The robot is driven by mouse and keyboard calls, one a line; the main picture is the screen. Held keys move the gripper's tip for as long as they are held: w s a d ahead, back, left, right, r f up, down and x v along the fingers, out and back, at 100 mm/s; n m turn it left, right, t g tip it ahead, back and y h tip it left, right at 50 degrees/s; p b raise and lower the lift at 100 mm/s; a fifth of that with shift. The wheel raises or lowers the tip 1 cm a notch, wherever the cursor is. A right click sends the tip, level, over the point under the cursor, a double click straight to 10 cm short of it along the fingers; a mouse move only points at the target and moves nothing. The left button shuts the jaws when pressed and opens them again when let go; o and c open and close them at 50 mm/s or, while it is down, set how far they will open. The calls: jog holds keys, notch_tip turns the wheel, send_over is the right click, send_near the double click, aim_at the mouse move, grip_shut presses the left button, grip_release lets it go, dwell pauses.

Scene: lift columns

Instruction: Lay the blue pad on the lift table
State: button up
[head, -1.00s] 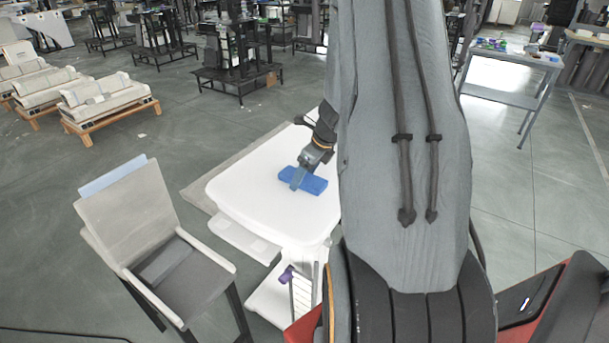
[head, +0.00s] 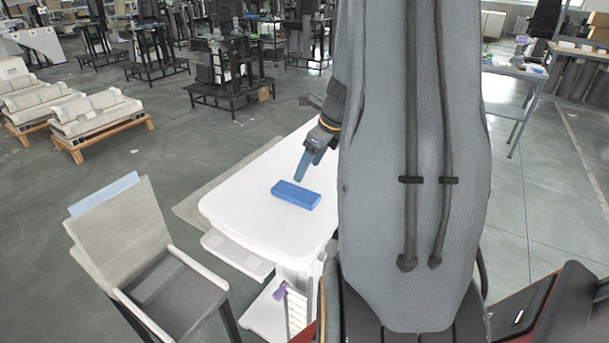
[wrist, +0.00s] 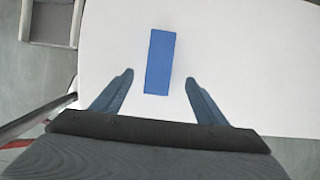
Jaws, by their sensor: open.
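The blue pad (head: 296,194) lies flat on the white top of the lift table (head: 240,207). In the wrist view the blue pad (wrist: 160,62) lies on the white surface (wrist: 240,60), ahead of and between the lines of my two fingers. My gripper (head: 308,170) is above and just behind the pad in the head view, apart from it. In the wrist view my gripper (wrist: 160,77) has its fingers spread wide with nothing between them touching the pad. Part of the table is hidden behind my arm.
A chair (head: 125,235) with a grey seat stands left of the table; it also shows at the wrist view's top left (wrist: 52,22). Wooden pallets with pale loads (head: 95,120) are at the far left. A grey workbench (head: 515,72) stands at the far right.

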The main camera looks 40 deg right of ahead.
jog(key=s+a+n+g, duration=0.1)
jog(key=s+a+n, duration=0.3)
jog(key=a+n, duration=0.5)
jog(key=s+a+r+n+g+h, duration=0.1)
jog(key=s+a+n, duration=0.3)
jog(key=a+n, duration=0.6)
jog(key=s+a+n+g, duration=0.1)
jog(key=s+a+n, duration=0.3)
jog(key=a+n, duration=0.5)
jog(key=n, duration=0.4)
jog(key=shift+s+a+r, duration=0.15)
jog(key=shift+s+a, duration=0.2)
jog(key=shift+s, duration=0.05)
